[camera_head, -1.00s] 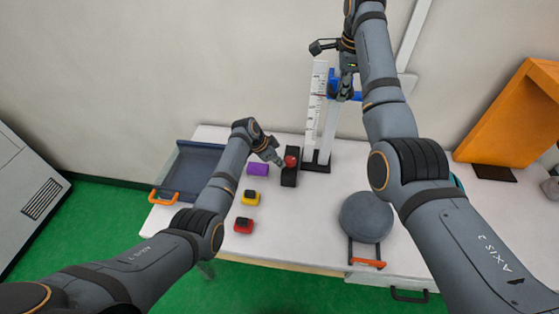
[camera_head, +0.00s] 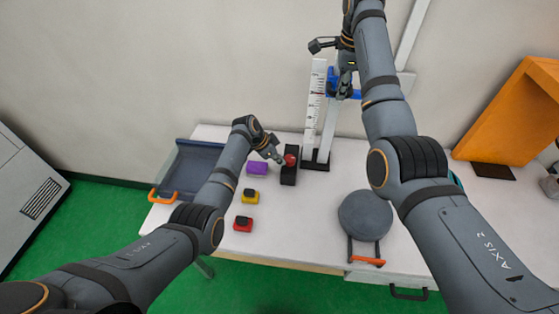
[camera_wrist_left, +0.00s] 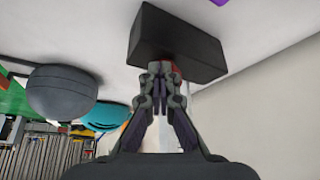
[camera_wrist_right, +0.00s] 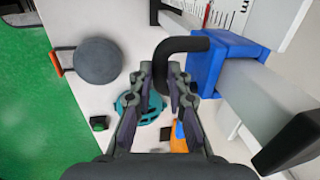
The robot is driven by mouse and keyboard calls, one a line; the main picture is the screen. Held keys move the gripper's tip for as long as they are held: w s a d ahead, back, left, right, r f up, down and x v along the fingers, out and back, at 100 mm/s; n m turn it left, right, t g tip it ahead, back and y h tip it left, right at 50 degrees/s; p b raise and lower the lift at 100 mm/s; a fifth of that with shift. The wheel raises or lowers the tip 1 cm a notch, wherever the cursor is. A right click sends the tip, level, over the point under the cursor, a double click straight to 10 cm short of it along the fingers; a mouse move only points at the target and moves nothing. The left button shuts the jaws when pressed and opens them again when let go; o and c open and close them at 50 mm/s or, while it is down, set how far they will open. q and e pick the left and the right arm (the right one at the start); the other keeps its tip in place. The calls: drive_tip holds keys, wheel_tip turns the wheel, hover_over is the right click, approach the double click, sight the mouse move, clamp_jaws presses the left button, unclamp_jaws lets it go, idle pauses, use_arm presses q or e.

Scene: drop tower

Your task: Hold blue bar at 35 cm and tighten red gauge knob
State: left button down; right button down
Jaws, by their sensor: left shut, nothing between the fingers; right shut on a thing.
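The blue bar (camera_head: 332,78) sits on the upright stand beside the white scale (camera_head: 314,100). In the right wrist view it is a blue block (camera_wrist_right: 226,62) with a bent black handle (camera_wrist_right: 168,52). My right gripper (camera_head: 346,88) is shut on that handle. The red gauge knob (camera_head: 290,160) is on a black box (camera_head: 289,177) at the foot of the scale. My left gripper (camera_head: 281,159) is shut and empty, right beside the knob. In the left wrist view its fingertips (camera_wrist_left: 160,70) overlap the black box (camera_wrist_left: 178,42) and mostly hide the knob; contact cannot be told.
A purple block (camera_head: 257,168), a yellow button box (camera_head: 250,197) and a red button box (camera_head: 243,224) lie left of the black box. A blue-grey tray (camera_head: 200,165) is at the far left. A grey round pad (camera_head: 366,216) and an orange panel (camera_head: 510,115) are to the right.

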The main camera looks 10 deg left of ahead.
use_arm(q)
drive_tip(key=shift+w+a+r, duration=0.1)
drive_tip(key=shift+w+a, duration=0.15)
drive_tip(key=shift+w, duration=0.2)
drive_tip(key=shift+a, duration=0.1)
drive_tip(key=shift+s+a+r, duration=0.1)
drive_tip(key=shift+a+r, duration=0.05)
drive_tip(key=shift+r, duration=1.35)
drive_tip(key=shift+s+a+r, duration=0.1)
drive_tip(key=shift+r, duration=1.35)
use_arm(e)
drive_tip(key=c, duration=1.3)
unclamp_jaws()
wheel_tip(320, 180, up, 10)
